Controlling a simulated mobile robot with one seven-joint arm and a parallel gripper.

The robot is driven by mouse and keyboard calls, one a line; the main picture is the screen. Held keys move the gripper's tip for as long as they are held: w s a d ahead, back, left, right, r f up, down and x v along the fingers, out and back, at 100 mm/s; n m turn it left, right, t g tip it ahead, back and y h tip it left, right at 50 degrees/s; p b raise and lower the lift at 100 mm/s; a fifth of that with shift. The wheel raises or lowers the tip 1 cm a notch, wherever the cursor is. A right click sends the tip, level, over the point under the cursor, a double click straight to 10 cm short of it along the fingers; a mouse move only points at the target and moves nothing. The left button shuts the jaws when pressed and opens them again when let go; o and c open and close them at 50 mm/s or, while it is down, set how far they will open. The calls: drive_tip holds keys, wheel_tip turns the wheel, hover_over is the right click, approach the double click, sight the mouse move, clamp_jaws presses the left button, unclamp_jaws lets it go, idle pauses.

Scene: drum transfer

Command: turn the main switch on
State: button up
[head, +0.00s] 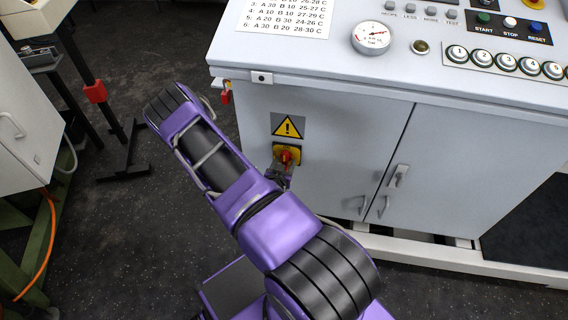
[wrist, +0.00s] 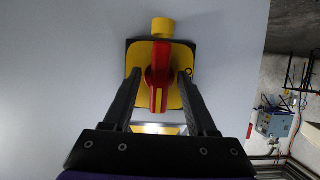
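The main switch is a red rotary handle on a yellow plate with a dark border, on the front of the light grey cabinet. It shows in the head view (head: 287,153), partly covered by my gripper (head: 280,172). In the wrist view the red handle (wrist: 160,78) runs upright in the picture, with a round mark on the plate to its right. My gripper (wrist: 159,92) is open, with one finger on each side of the handle. Gaps show between the handle and both fingers. I cannot tell exactly how deep the fingertips reach.
A yellow warning sign (head: 288,126) is above the switch. The control panel (head: 430,50) on top carries a gauge (head: 371,38) and several buttons. Cabinet door handles (head: 398,175) are to the right. A black stand with a red clamp (head: 95,91) is at the left.

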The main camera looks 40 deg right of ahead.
drive_tip(key=p+v, duration=0.1)
drive_tip(key=v, duration=1.6)
drive_tip(key=shift+a+p, duration=0.15)
drive_tip(key=shift+p, duration=0.2)
drive_tip(key=shift+s+r, duration=0.1)
